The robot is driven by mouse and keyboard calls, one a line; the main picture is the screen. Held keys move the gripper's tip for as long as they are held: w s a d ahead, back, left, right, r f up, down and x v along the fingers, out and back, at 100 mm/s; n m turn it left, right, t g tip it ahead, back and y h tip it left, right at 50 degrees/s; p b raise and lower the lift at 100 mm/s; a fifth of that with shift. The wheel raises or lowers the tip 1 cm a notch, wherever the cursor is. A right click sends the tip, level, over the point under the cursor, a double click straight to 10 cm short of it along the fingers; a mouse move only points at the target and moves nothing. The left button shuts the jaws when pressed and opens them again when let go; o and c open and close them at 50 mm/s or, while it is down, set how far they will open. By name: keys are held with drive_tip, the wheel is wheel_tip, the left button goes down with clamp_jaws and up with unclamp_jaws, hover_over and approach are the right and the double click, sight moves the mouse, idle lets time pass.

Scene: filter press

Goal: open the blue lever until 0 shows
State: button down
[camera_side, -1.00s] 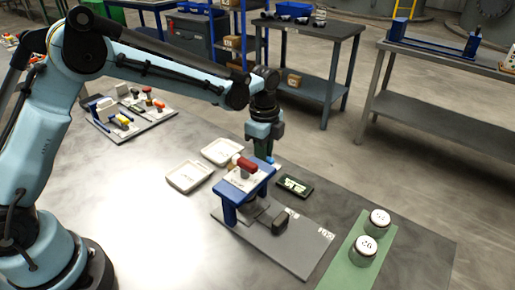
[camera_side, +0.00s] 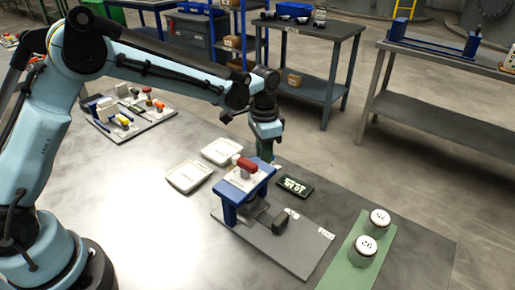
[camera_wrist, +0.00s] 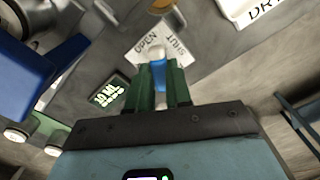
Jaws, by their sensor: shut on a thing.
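In the wrist view my gripper (camera_wrist: 160,78) has its green fingers closed around the blue lever (camera_wrist: 159,70). The lever stands over a white label plate marked OPEN and SHUT (camera_wrist: 148,46). A small dark display (camera_wrist: 108,95) with light green characters lies to the left of the fingers; its top line looks like "10 ML", but the lower line is too small to read surely. In the side view my gripper (camera_side: 265,152) points down behind the blue press frame (camera_side: 229,214). The display (camera_side: 293,187) lies to its right. The lever is mostly hidden there.
Two white trays (camera_side: 188,178) lie to the left. The front left tabletop is clear.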

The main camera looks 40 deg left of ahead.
drive_tip(key=n, duration=0.6)
idle(0.7)
drive_tip(key=c, duration=1)
unclamp_jaws()
drive_tip(key=shift+c, duration=0.2)
drive_tip(key=shift+r, duration=0.1)
wheel_tip(320, 180, up, 12)
